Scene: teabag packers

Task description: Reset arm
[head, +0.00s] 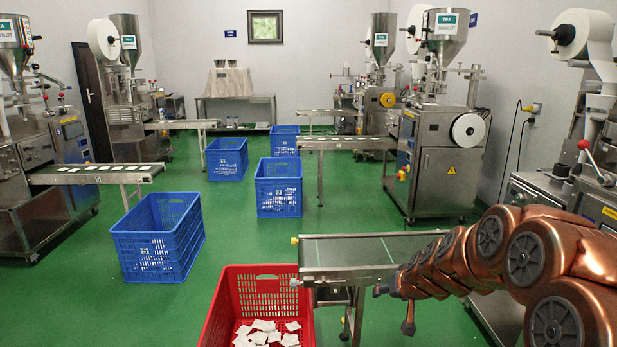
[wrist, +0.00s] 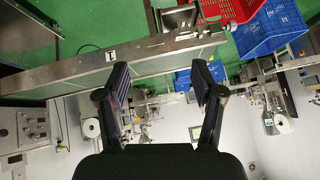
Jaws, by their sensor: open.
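My copper-coloured arm reaches in from the right in the head view, over the near conveyor (head: 345,252). My gripper (head: 395,300) is at its left end there, small and partly hidden by the arm. In the wrist view, my gripper (wrist: 160,85) shows two dark fingers spread wide apart with nothing between them. That view is upside down, with the floor at the top. The conveyor (wrist: 75,82) runs across it beyond the fingers.
A red crate (head: 214,305) with several white teabags (head: 265,333) stands below the conveyor's left end. Several blue crates stand on the green floor, the nearest (head: 157,240) at left. Packing machines (head: 440,160) line both sides. Open floor (head: 90,310) lies at front left.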

